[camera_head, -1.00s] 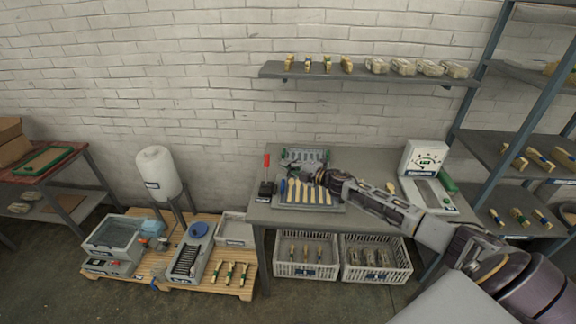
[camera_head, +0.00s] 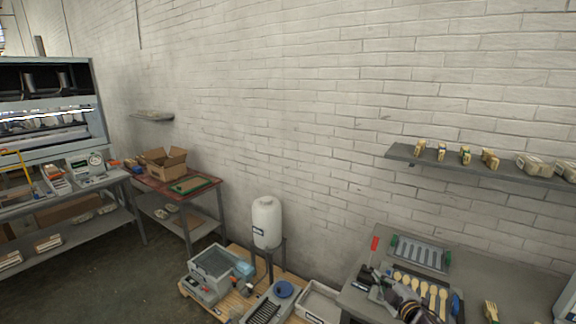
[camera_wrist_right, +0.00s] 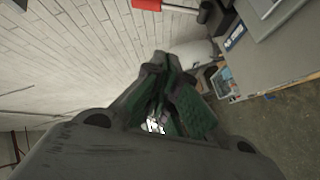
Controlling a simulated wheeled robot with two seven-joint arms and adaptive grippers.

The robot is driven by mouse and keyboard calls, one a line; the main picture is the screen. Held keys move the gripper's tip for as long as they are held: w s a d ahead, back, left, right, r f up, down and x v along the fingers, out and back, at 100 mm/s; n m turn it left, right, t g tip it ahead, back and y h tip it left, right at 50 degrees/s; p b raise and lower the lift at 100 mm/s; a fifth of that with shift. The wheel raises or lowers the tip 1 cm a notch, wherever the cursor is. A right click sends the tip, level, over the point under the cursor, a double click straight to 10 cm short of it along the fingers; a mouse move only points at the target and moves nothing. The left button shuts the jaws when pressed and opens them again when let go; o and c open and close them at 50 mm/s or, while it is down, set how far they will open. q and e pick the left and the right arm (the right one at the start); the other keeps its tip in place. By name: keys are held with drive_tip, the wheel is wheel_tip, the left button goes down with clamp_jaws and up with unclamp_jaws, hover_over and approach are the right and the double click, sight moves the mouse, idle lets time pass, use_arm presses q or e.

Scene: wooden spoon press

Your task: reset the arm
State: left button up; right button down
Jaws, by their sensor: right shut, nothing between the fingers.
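My right arm reaches in at the bottom right of the head view, with its gripper (camera_head: 372,290) over the grey worktable (camera_head: 483,262). The gripper is beside the red-handled press (camera_head: 374,244) and left of the tray of wooden spoons (camera_head: 432,292). In the right wrist view the gripper's dark green fingers (camera_wrist_right: 163,62) are closed together with nothing between them. The red handle (camera_wrist_right: 158,5) shows at the top of that view. My left gripper is not in view.
A white tank (camera_head: 267,222) stands on a stand left of the worktable. A grey slotted rack (camera_head: 421,254) lies behind the spoon tray. A wall shelf (camera_head: 520,173) holds several spoon bundles and packs. A red-topped table (camera_head: 165,186) carries a cardboard box (camera_head: 165,163).

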drive_tip(key=s+a+f+m+g+h, duration=0.1)
drive_tip(key=s+a+f+m+g, duration=0.2)
drive_tip(key=s, duration=0.8)
drive_tip(key=s+a+f+m+g+h, duration=0.1)
drive_tip(key=s+a+f+m+g, duration=0.3)
drive_tip(key=s, duration=0.8)
drive_tip(key=s+a+m+g, duration=0.2)
drive_tip(key=s+m+g, duration=0.3)
drive_tip(key=s, duration=0.6)
wheel_tip(320, 180, down, 33)
drive_tip(key=s+g, duration=0.2)
drive_tip(key=s, duration=0.1)
drive_tip(key=s+d+f, duration=0.2)
drive_tip(key=s+f, duration=0.8)
drive_tip(key=s, duration=0.1)
drive_tip(key=s+d+f, duration=0.2)
drive_tip(key=s+f, duration=0.7)
drive_tip(key=s, duration=0.2)
drive_tip(key=shift+f+g+h, duration=0.3)
drive_tip(key=shift+f+g, duration=0.05)
drive_tip(key=shift+g, duration=0.05)
